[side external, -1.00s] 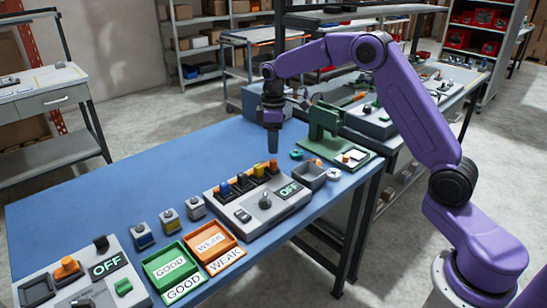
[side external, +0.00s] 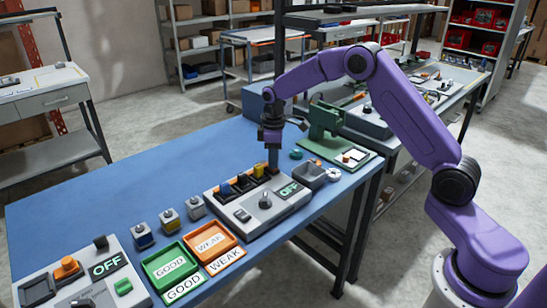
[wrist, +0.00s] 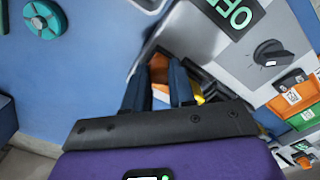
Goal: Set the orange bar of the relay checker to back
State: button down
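The relay checker (side external: 240,222) is a light grey box on the blue table, with a row of coloured bars along its far edge and a lit OFF display. The orange bar is at the right end of that row; in the side view my gripper (side external: 273,168) hides it. In the wrist view the orange bar (wrist: 158,68) shows between my two dark blue fingers (wrist: 158,85), which stand apart on either side of it. I cannot tell whether they press on it. The yellow bar (side external: 259,170) and blue bar (side external: 225,188) stand to its left.
Orange (side external: 210,243) and green (side external: 170,267) trays lie in front-left, near several small grey blocks. The blue table (side external: 120,190) is clear behind the checker.

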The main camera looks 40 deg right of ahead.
jog(key=shift+w, duration=0.95)
jog(key=c, duration=0.9)
grip_release()
jog(key=shift+c, duration=0.2)
notch_tip(320, 180, up, 18)
jog(key=shift+f, duration=0.25)
jog(key=shift+s+a, duration=0.1)
